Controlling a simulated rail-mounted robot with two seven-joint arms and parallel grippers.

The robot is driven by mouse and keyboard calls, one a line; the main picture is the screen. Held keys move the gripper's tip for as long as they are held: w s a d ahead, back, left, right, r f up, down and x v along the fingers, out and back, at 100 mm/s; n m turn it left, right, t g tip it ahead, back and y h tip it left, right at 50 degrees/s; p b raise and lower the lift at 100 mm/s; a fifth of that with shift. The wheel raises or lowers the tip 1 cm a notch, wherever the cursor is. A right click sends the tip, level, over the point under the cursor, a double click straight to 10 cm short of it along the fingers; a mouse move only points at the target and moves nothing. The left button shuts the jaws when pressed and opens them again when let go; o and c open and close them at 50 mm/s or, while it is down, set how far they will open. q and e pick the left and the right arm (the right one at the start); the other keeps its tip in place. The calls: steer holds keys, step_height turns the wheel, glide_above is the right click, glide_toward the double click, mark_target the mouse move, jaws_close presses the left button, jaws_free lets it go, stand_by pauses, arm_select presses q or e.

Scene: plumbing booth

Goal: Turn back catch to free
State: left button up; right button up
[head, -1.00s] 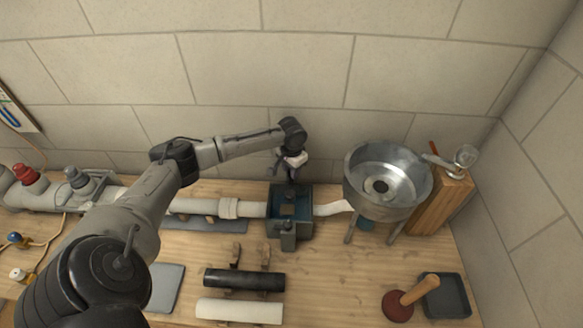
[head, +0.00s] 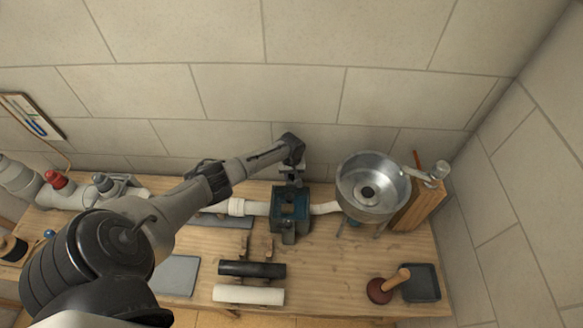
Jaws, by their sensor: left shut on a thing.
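My left gripper (head: 291,181) reaches in from the left and points down at the back edge of a blue-green box (head: 277,222) set in the pipe line. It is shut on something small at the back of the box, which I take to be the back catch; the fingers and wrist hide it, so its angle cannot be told. The box is open on top, with a brownish inside. A dark grey block (head: 289,238) sits on its front side. My right gripper is not in view.
A metal basin (head: 372,186) on legs stands right of the box, joined by a white pipe (head: 326,208). Black (head: 252,269) and white (head: 248,294) tubes, a plunger (head: 388,286) and a dark tray (head: 421,283) lie in front.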

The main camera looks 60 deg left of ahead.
arm_select(q)
steer(key=n+p, duration=0.2)
steer(key=n, duration=0.1)
steer(key=shift+r+n+p, duration=0.2)
steer(key=shift+n+p, duration=0.1)
steer(key=n+p, duration=0.1)
steer(key=n, duration=0.2)
steer(key=shift+f+n+p, duration=0.15)
steer(key=shift+n+p, duration=0.15)
steer(key=shift+p, duration=0.05)
steer(key=shift+n, duration=0.3)
steer(key=o, duration=0.9)
